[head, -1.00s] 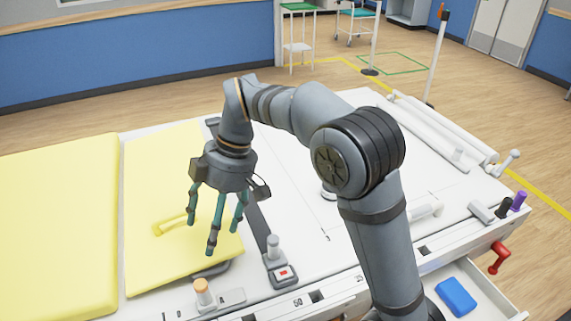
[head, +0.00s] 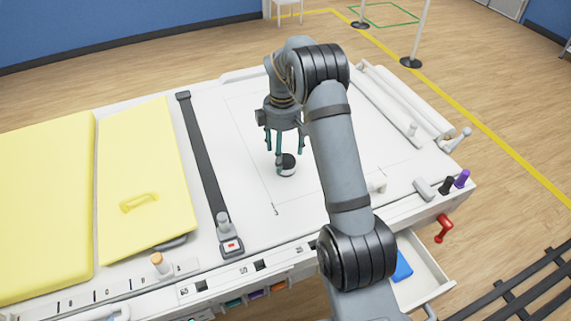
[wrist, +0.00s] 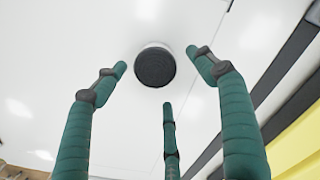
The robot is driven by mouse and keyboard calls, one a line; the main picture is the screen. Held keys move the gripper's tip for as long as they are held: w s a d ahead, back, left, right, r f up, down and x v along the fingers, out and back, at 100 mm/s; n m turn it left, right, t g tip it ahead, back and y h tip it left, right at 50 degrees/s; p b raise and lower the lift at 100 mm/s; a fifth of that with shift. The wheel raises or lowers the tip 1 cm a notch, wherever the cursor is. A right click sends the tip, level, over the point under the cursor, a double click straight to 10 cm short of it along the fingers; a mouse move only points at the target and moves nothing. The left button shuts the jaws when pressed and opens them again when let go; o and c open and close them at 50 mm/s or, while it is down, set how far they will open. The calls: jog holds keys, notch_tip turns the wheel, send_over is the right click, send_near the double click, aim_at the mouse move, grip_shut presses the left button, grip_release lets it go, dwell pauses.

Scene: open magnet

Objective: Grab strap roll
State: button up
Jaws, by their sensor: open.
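The strap roll (head: 288,169), a small round piece with a dark top and a white lower part, stands on the white table top. My gripper (head: 284,154) is above it, with its green three-finger hand pointing down, open and empty. The fingers partly cover the roll in the head view. In the wrist view the strap roll (wrist: 155,66) shows as a dark ribbed disc with a pale rim. It lies between the spread fingertips of my gripper (wrist: 161,78), nearer the two upper ones. I cannot tell whether any finger touches it.
A dark strap (head: 205,165) with a buckle (head: 231,246) crosses the table to the left. Beyond it lie yellow pads (head: 150,190). A white roller (head: 408,100) runs along the right edge. An open drawer (head: 425,275) holds a blue item. The table around the roll is clear.

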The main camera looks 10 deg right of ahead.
aim_at(287, 160)
jog(key=f, duration=0.2)
jog(key=d+f+p, duration=0.1)
jog(key=shift+s+d+f, duration=0.1)
jog(key=shift+s+f, duration=0.05)
jog(key=shift+f, duration=0.6)
jog(key=shift+c, duration=0.7)
jog(key=c, duration=1.1)
jog(key=shift+c, duration=0.6)
